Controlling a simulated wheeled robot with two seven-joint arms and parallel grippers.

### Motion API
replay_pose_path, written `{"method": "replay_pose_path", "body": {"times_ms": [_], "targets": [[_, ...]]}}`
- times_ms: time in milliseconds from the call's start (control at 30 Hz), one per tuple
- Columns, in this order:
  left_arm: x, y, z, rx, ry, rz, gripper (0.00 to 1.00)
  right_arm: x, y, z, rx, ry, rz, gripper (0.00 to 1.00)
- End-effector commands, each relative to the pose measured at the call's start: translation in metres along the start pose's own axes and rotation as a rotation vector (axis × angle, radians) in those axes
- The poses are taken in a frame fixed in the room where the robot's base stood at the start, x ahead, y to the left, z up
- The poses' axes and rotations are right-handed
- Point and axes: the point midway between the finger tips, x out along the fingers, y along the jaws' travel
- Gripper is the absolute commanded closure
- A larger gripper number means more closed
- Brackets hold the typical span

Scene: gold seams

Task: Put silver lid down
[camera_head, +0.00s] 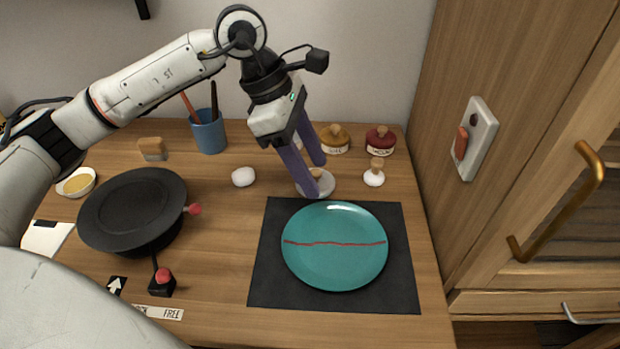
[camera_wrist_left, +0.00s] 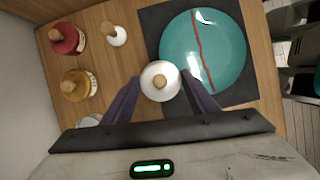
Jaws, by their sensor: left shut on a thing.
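The silver lid (camera_head: 326,188) is a pale round disc with a wooden knob. It is low over the wooden table, just behind the dark mat (camera_head: 262,290); I cannot tell whether it touches the table. My left gripper (camera_head: 313,188) points down with its purple fingers shut on the lid. In the left wrist view the lid (camera_wrist_left: 151,90) shows between the fingertips (camera_wrist_left: 160,86). A pale jar (camera_wrist_left: 88,121) is partly hidden behind the gripper in that view. My right gripper is not in view.
A teal plate (camera_head: 335,265) with a red seam lies on the mat. A blue cup (camera_head: 209,133), white lump (camera_head: 243,177) and black turntable (camera_head: 130,205) are left.

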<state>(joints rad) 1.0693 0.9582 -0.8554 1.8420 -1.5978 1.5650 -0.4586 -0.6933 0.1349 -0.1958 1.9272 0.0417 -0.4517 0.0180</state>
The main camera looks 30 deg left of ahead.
Motion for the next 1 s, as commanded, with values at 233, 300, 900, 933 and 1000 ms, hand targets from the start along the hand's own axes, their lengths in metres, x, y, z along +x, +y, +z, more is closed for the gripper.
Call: {"method": "replay_pose_path", "body": {"times_ms": [233, 300, 900, 933, 1000], "targets": [[-0.011, 0.024, 0.004, -0.474, 0.001, 0.200, 0.68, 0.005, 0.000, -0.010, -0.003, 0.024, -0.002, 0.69], [-0.015, 0.031, 0.004, -0.612, 0.000, 0.258, 0.68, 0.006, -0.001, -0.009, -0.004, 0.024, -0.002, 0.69], [-0.024, 0.065, -0.008, -1.319, 0.011, 0.545, 0.68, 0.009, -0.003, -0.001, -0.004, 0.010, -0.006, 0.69], [-0.019, 0.065, -0.010, -1.320, 0.012, 0.545, 0.68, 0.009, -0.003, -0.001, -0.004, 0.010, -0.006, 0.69], [-0.006, 0.065, -0.016, -1.320, 0.012, 0.545, 0.68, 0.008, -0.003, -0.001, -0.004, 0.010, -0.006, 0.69]]}}
